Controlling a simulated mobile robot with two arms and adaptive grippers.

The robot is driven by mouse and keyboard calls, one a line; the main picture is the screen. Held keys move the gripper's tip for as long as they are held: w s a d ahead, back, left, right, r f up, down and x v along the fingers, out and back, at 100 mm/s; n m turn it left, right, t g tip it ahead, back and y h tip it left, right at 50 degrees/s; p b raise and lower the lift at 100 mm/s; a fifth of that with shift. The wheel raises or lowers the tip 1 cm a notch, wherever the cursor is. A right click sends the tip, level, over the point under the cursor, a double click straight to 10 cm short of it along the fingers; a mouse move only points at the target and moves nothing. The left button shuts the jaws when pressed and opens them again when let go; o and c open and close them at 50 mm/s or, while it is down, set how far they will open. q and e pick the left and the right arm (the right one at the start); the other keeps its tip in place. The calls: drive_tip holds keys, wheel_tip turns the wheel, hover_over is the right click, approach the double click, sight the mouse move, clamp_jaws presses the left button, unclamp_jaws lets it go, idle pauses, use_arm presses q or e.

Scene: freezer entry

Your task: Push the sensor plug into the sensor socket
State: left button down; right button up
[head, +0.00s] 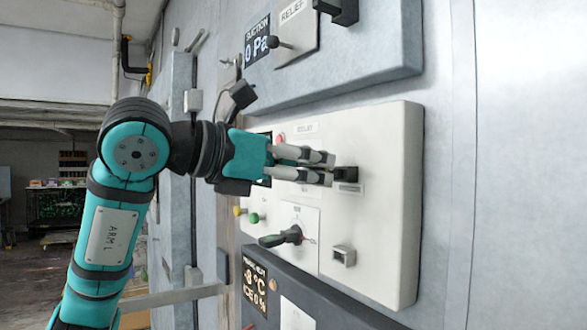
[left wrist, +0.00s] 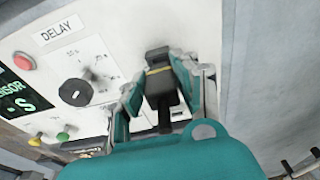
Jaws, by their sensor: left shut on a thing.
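My left gripper (head: 331,169) reaches in from the left to the upper right part of the white panel. It is shut on the black sensor plug (head: 346,174), whose end shows just beyond the fingertips. In the left wrist view the plug (left wrist: 160,88) is between the fingers of the gripper (left wrist: 161,77), with a yellow band across it and a dark cable trailing back. The plug's front is at a small light socket plate (head: 351,188) on the panel. The fingers and plug hide the opening, so I cannot tell how deep it sits. My right gripper is not in view.
The white panel (head: 385,220) also carries a black rotary handle (head: 285,237), green and yellow buttons, a red button (left wrist: 24,61) and a DELAY dial (left wrist: 75,93). A separate small socket (head: 343,255) is lower down. A grey box (head: 350,55) juts out above.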

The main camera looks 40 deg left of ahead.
use_arm(q)
drive_tip(key=shift+w+d, duration=0.15)
drive_tip(key=shift+w, duration=0.3)
drive_tip(key=shift+w+d+p, duration=0.15)
drive_tip(key=shift+w+p, duration=0.15)
drive_tip(key=shift+w, duration=0.1)
drive_tip(key=shift+w+d, duration=0.25)
drive_tip(key=shift+w, duration=0.25)
idle(0.6)
drive_tip(key=c, duration=1.4)
unclamp_jaws()
drive_tip(key=shift+w, duration=0.1)
drive_tip(key=o, duration=0.5)
drive_tip(key=shift+w+d, duration=0.1)
drive_tip(key=shift+w, duration=0.15)
drive_tip(key=shift+o, duration=0.3)
drive_tip(key=shift+s, duration=0.1)
drive_tip(key=o, duration=0.5)
